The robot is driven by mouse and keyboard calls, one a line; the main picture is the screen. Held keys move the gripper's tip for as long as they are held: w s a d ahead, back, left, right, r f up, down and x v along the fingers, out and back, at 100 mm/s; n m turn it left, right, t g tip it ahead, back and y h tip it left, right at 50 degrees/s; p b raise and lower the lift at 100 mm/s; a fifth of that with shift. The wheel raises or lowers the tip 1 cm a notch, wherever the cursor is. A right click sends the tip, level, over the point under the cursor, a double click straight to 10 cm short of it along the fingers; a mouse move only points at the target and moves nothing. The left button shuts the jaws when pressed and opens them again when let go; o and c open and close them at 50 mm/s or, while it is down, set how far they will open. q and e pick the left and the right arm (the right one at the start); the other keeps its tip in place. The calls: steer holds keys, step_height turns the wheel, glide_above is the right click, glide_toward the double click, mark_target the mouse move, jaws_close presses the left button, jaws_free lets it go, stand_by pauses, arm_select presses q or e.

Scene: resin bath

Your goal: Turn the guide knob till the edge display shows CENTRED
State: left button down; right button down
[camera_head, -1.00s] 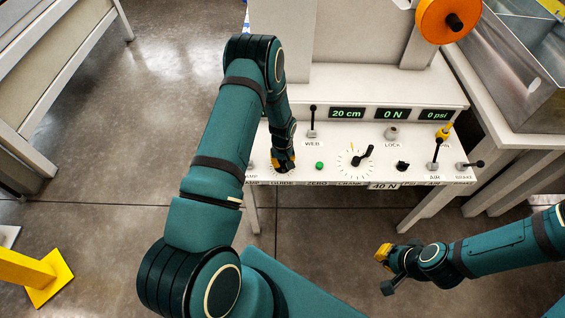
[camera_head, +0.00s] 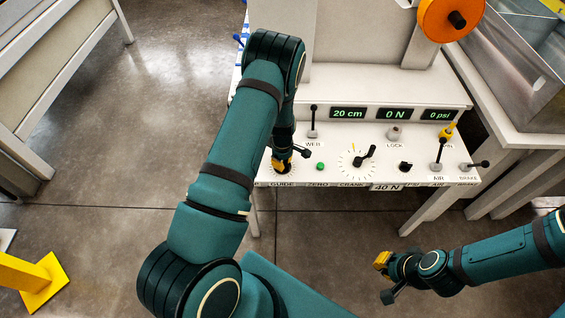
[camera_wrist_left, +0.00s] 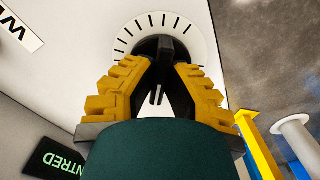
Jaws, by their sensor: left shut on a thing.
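The guide knob (camera_wrist_left: 168,46) is dark and sits in the middle of a white dial with black tick marks. My left gripper (camera_wrist_left: 164,70) is shut on the knob, one yellow-padded finger on each side. In the head view my left gripper (camera_head: 281,166) is at the GUIDE label (camera_head: 283,184), and it hides most of the knob there. The edge display (camera_wrist_left: 60,162) shows green letters, upside down and partly cut off; they read NTRED, which fits CENTRED. My right gripper (camera_head: 384,277) is open and empty, in front of the panel and apart from it.
The white panel (camera_head: 330,160) also carries a green button (camera_head: 320,167), a crank dial (camera_head: 357,160), a WEB lever (camera_head: 313,121) and several other levers. Readouts (camera_head: 395,114) show 20 cm, 0 N and 0 psi. Grey floor (camera_head: 330,230) is free before it.

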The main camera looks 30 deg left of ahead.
arm_select(q)
steer(key=shift+s+n, duration=0.1)
steer(key=shift+n, duration=0.4)
steer(key=c, duration=1)
jaws_free()
step_height(320, 180, up, 12)
